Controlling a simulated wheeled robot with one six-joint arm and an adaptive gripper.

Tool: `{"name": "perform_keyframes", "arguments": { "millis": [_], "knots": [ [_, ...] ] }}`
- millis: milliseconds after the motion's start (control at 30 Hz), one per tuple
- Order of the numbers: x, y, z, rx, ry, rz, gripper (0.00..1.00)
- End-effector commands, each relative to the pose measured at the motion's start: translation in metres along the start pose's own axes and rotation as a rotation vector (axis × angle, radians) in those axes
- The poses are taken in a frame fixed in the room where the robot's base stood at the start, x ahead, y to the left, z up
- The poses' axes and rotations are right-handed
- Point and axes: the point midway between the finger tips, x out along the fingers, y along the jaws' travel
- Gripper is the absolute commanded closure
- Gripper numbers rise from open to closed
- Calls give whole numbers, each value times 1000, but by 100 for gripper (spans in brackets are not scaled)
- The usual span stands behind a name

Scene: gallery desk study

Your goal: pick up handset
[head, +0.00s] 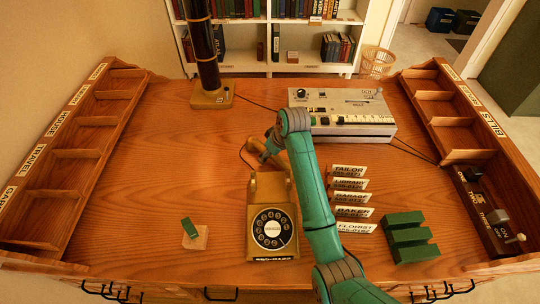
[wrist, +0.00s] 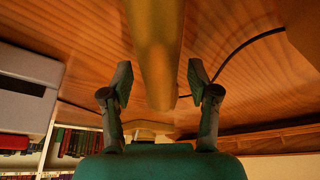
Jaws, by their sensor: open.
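The yellow-brown desk telephone (head: 256,222) with a black-and-white dial stands at the middle front of the desk. My gripper (head: 267,152) is low over the desk behind it, at the end of my teal arm. In the wrist view the handset shows as a long yellow bar (wrist: 156,45) running down between the two fingers of my gripper (wrist: 160,80). The fingers are apart, one on each side of the bar, with visible gaps. Whether the bar lies fully within the fingers' depth I cannot tell. In the head view the gripper and arm partly hide the handset.
A grey machine (head: 345,112) and a dark column on a brass base (head: 212,98) stand at the back. Pigeonholes line both sides.

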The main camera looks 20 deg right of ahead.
Motion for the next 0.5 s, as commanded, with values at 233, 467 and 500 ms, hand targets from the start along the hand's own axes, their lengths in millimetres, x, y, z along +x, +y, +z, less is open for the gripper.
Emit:
{"name": "perform_keyframes", "arguments": {
  "millis": [233, 467, 500],
  "knots": [
    [0, 0, 0, 0, 0, 0, 50],
    [0, 0, 0, 0, 0, 0, 100],
    [0, 0, 0, 0, 0, 0, 100]
  ]
}}
